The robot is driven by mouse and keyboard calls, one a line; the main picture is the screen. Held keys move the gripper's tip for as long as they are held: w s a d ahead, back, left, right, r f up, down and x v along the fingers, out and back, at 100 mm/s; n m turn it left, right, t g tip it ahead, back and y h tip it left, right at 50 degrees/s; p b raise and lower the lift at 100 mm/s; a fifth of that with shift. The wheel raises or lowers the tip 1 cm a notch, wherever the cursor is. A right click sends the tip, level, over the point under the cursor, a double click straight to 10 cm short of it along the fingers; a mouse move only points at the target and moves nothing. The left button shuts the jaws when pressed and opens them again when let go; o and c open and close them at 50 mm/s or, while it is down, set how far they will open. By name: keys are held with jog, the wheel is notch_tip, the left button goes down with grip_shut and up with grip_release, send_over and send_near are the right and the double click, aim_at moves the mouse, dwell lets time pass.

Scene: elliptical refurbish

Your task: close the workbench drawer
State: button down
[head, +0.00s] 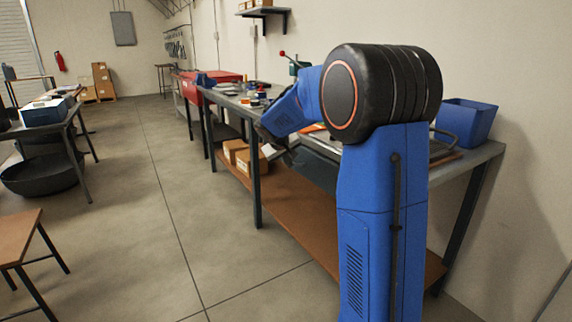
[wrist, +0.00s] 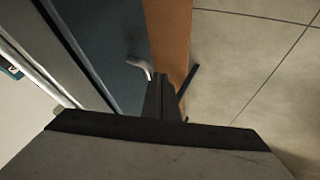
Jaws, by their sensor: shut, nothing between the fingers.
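The workbench (head: 487,152) runs along the right wall in the head view, with my arm in front of part of it. The drawer (head: 308,168) shows as a dark blue-grey panel under the bench top, partly hidden by my arm. In the wrist view the drawer (wrist: 112,45) is a flat blue-grey face with a pale curved handle (wrist: 141,66). My gripper (wrist: 160,85) is shut and empty, its tips close beside the handle; I cannot tell if they touch. In the head view my gripper (head: 280,154) is at the bench's front side. How far the drawer stands out is unclear.
A brown lower shelf (head: 290,208) carries cardboard boxes (head: 249,164). A blue bin (head: 466,122) stands on the bench top's right end. A red toolbox (head: 212,88) is farther back. The floor left of the bench is clear; a stool (head: 20,236) stands at far left.

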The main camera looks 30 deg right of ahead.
aim_at(298, 159)
jog(key=shift+d, duration=0.1)
jog(key=shift+w+d, duration=0.1)
jog(key=shift+d, duration=2)
jog(key=shift+r, duration=0.1)
